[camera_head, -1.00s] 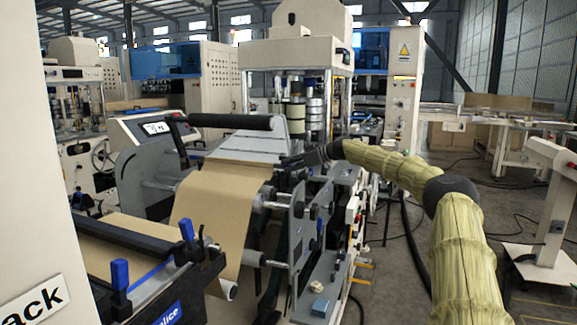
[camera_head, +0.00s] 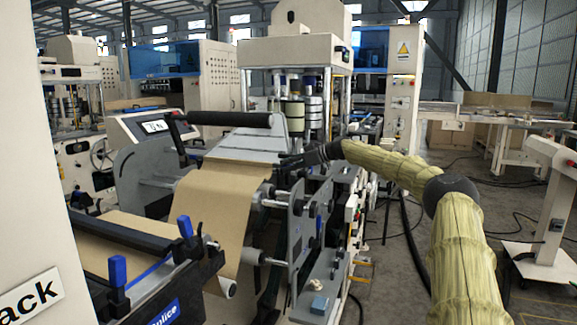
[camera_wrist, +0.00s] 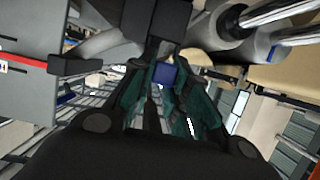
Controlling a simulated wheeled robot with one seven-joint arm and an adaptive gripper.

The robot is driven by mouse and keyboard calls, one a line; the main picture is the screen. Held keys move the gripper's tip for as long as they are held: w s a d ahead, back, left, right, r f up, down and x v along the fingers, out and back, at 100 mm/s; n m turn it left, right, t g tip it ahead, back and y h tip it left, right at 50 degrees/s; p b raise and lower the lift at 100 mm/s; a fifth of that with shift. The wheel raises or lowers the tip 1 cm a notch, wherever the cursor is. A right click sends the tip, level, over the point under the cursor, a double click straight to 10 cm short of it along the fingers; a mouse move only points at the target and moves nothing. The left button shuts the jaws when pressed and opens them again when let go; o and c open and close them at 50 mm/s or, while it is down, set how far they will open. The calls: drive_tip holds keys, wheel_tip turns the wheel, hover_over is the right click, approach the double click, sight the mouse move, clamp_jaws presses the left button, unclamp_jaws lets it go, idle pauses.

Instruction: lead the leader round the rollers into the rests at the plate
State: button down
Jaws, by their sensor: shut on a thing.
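The leader is the brown kraft web (camera_head: 213,205). It rises from the lower left, hangs in a broad sheet past the rollers, and its upper edge lies at the foot of the sloping grey plate (camera_head: 248,147). A lower roller end (camera_head: 228,288) shows beneath the sheet. My gripper (camera_head: 281,161) is at the right edge of the plate, beside the sheet's upper right corner. Brown web (camera_wrist: 290,76) shows to the right there. The rests cannot be made out.
A black roller (camera_head: 230,120) spans above the plate. A grey side frame with knobs (camera_head: 300,215) stands below my gripper. Blue-topped clamps (camera_head: 118,271) stand at the lower left. A press (camera_head: 295,60) rises behind.

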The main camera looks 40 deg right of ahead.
drive_tip(key=shift+f+b, duration=0.65)
drive_tip(key=shift+f, duration=0.35)
drive_tip(key=shift+f+b, duration=0.3)
drive_tip(key=shift+f, duration=0.1)
idle(0.3)
drive_tip(key=c, duration=1.3)
unclamp_jaws()
drive_tip(key=shift+v, duration=4.05)
